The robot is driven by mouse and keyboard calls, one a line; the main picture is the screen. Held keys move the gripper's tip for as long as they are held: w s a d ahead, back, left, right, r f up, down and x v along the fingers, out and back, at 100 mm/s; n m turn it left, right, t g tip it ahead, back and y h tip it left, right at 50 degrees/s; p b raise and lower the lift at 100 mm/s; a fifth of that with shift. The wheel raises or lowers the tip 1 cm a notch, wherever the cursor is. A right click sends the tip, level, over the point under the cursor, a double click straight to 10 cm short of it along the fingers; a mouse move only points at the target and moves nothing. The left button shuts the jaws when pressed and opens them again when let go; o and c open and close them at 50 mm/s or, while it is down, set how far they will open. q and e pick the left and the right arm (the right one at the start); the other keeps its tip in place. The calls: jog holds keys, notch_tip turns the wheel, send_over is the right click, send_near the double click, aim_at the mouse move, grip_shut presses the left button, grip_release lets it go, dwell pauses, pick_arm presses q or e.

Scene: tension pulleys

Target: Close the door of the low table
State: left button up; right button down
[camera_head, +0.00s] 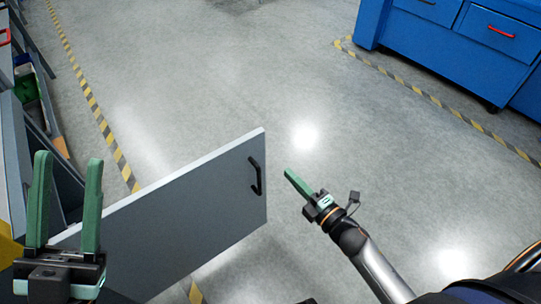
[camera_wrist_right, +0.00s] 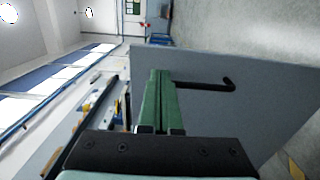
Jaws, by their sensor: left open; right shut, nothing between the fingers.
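The grey door (camera_head: 175,223) stands swung open, reaching out from the low table at the left into the room. Its black bar handle (camera_head: 256,175) is near the free end. My left gripper (camera_head: 67,165) is open and empty, fingers up, in front of the door's left part. My right gripper (camera_head: 290,174) is shut and empty, just right of the door's free edge and apart from it in the head view. In the right wrist view, the shut green fingers (camera_wrist_right: 160,75) overlap the door panel (camera_wrist_right: 240,70), with the handle (camera_wrist_right: 205,86) beside them; contact cannot be told.
Grey shelving with a green item in a bin (camera_head: 27,88) stands at the left. Blue drawer cabinets (camera_head: 455,45) stand at the back right. Yellow-black tape (camera_head: 90,95) marks the floor. The floor behind the door is clear.

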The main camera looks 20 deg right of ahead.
aim_at(263, 147)
jog(key=b+x, duration=0.2)
jog(key=x, duration=0.7)
jog(key=shift+w+a, duration=0.1)
jog(key=shift+w, duration=0.2)
